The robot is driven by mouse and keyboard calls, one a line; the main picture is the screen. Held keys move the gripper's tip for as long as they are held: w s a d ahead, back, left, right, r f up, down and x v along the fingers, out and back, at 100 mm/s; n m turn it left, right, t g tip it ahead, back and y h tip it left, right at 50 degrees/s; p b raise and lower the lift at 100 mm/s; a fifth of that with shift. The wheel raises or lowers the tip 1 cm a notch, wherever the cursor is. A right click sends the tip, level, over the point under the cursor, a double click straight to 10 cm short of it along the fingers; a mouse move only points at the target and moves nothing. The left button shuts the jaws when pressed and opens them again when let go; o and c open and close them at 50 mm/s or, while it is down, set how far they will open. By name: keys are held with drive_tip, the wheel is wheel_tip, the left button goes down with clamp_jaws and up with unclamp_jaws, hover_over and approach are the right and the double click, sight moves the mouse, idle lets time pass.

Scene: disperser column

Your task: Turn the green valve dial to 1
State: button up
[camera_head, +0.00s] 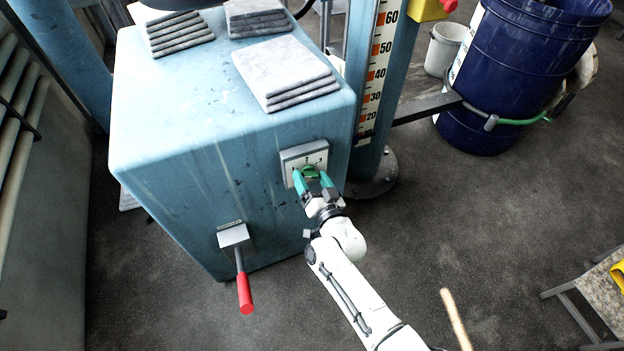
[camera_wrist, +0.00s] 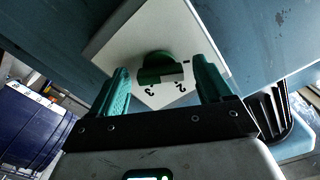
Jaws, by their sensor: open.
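The green valve dial (camera_head: 309,171) sits on a pale square plate (camera_head: 292,157) on the front of the blue cabinet. The wrist view shows the dial (camera_wrist: 156,62) with the figures 2 and 3 on the plate (camera_wrist: 120,47) and a small mark near the right finger. I cannot read for certain which figure the dial points to. My gripper (camera_head: 311,178) is open at the plate, its teal fingers one on each side of the dial. In the wrist view my gripper (camera_wrist: 162,80) shows gaps between the fingers and the dial.
A lever with a red handle (camera_head: 244,293) hangs lower left on the blue cabinet (camera_head: 190,150). Grey slabs (camera_head: 285,70) lie stacked on top. A blue column with a scale (camera_head: 378,75) and a blue drum (camera_head: 520,70) stand to the right. The floor at right is mostly clear.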

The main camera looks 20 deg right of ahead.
drive_tip(key=s+p, duration=0.2)
drive_tip(key=s, duration=0.9)
drive_tip(key=shift+w, duration=0.1)
drive_tip(key=s+d+r+n+g, duration=0.1)
drive_tip(key=s+d+r+g, duration=0.1)
drive_tip(key=s+g, duration=0.3)
drive_tip(key=s+d+r+n+g, duration=0.1)
drive_tip(key=s+g, duration=0.5)
drive_tip(key=s, duration=0.7)
drive_tip(key=s+d+r+n+g, duration=0.2)
drive_tip(key=s+d+g, duration=0.3)
drive_tip(key=s, duration=0.4)
drive_tip(key=shift+s+r+n+g, duration=0.3)
drive_tip(key=shift+s+n+g, duration=0.15)
drive_tip(key=shift+n, duration=0.25)
